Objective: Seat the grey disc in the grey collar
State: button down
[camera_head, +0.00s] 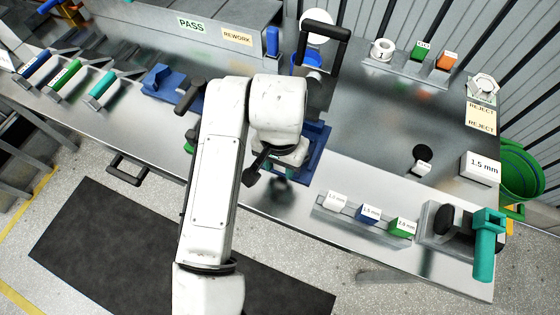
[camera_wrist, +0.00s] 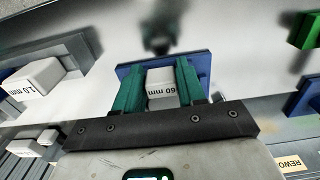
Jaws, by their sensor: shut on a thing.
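My gripper (camera_wrist: 161,76) has green fingers shut on a white block (camera_wrist: 161,92) marked "60 mm", as the wrist view shows. A blue plate (camera_wrist: 203,66) lies just behind the block and fingers; I cannot tell whether they touch. A pale ring-shaped piece (camera_head: 382,50) stands on the back rack, and a pale many-sided piece (camera_head: 481,88) stands at the back right. I cannot tell which piece is the grey collar. No grey disc is clearly identifiable.
A dark round piece with a small white block (camera_head: 422,168) lies right of centre, near a white "1.5 mm" block (camera_head: 481,168). A front rack holds small labelled blocks (camera_head: 370,214). A teal-handled tool (camera_head: 488,245) stands at the right corner. Bare metal lies right of my arm.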

jog(key=shift+f, duration=0.1)
dwell(0.7)
grip_release()
dwell(0.6)
dwell(0.4)
jog(key=shift+r+p, duration=3.85)
jog(key=shift+r, duration=0.7)
